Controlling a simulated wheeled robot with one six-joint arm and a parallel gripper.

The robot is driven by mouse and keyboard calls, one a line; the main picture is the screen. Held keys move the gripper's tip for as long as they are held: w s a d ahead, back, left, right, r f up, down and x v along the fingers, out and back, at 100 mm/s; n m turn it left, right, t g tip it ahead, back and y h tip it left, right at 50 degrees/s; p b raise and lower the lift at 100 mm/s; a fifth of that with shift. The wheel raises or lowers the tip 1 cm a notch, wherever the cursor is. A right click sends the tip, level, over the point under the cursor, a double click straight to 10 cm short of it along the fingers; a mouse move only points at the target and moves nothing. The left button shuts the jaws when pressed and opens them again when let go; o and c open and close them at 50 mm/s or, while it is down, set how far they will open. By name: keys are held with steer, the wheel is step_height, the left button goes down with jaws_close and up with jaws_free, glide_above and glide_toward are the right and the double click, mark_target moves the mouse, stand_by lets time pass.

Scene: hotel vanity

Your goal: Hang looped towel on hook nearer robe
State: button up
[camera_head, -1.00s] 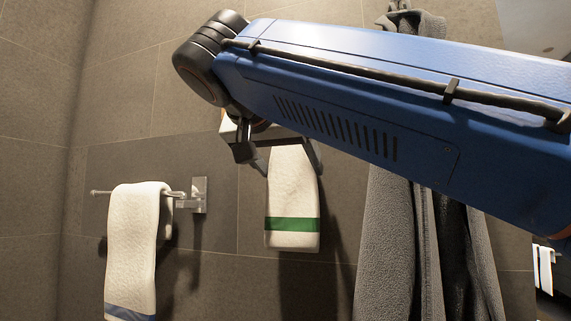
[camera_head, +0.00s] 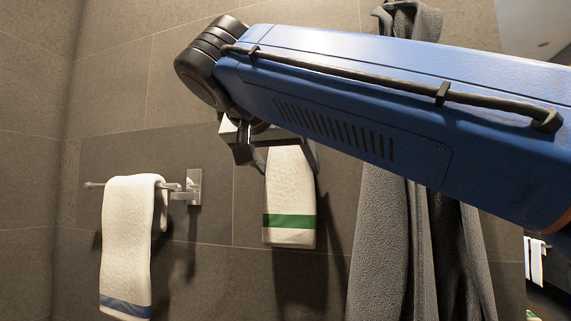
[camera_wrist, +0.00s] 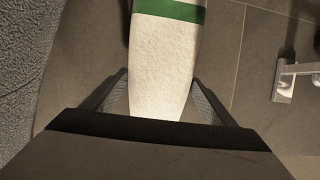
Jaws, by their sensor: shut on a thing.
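A white towel with a green stripe (camera_head: 290,187) hangs down from my gripper (camera_head: 283,158), in front of the tiled wall. In the wrist view the same towel (camera_wrist: 165,62) passes between the two fingers of my gripper (camera_wrist: 160,82), which are shut on it. Its loop cannot be made out. A grey robe (camera_head: 385,235) hangs to the right, partly behind my arm; it also shows at the left edge of the wrist view (camera_wrist: 25,50). No free hook can be made out in either view; my arm covers much of the wall above the towel.
A metal towel bar (camera_head: 193,187) on the wall at left carries a white towel with a blue stripe (camera_head: 128,240). The bar's mount shows at right in the wrist view (camera_wrist: 283,80). Bare wall lies between the bar and the held towel.

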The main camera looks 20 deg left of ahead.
steer(key=o, duration=1.1)
steer(key=v, duration=1.7)
steer(key=shift+s, duration=0.25)
